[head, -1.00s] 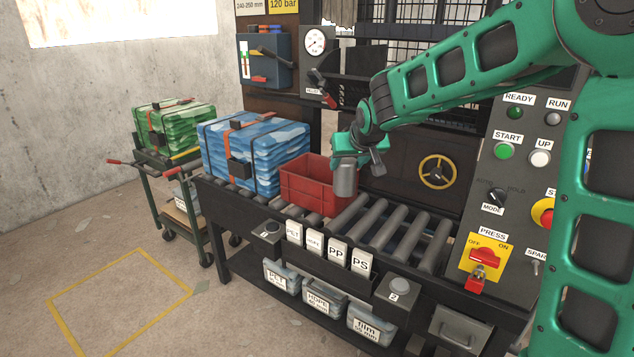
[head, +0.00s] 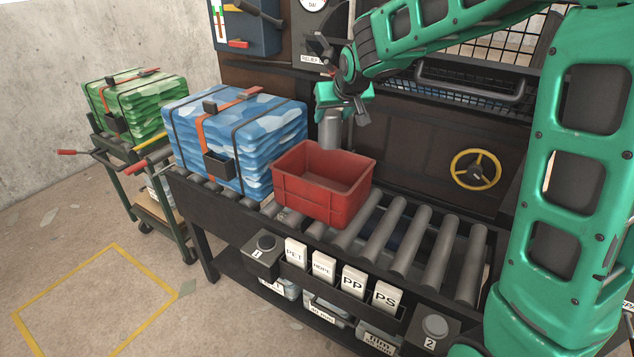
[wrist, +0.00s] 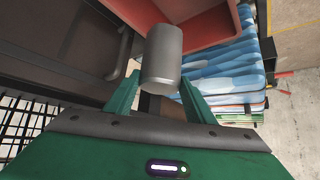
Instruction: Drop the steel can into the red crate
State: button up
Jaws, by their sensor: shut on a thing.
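The steel can (head: 330,131) is a plain grey cylinder hanging upright below my gripper (head: 334,108). My gripper is shut on it; in the wrist view the can (wrist: 162,58) sits between the two green fingers (wrist: 160,98). The red crate (head: 318,204) stands on the roller conveyor and is open at the top. In the head view the can is at the crate's back rim, with its lower end close to the rim; I cannot tell whether it is over the opening. In the wrist view the crate (wrist: 214,24) shows beyond the can. The crate's floor is partly hidden.
A strapped blue bale (head: 240,145) stands left of the crate on the rollers. A green bale (head: 135,103) rests on a cart further left. A dark panel with a yellow handwheel (head: 476,170) is behind. Bare rollers (head: 408,240) lie to the right.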

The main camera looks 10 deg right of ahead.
aim_at(333, 131)
jog(key=shift+w+d+f, duration=0.1)
jog(key=shift+d+f, duration=0.05)
jog(key=shift+f, duration=0.35)
jog(key=shift+a+f, duration=0.2)
jog(key=shift+f, duration=2.3)
jog(key=o, duration=1.5)
jog(key=shift+c, duration=0.2)
jog(key=v, duration=1)
jog(key=shift+s+r, duration=0.25)
jog(key=shift+s, duration=0.1)
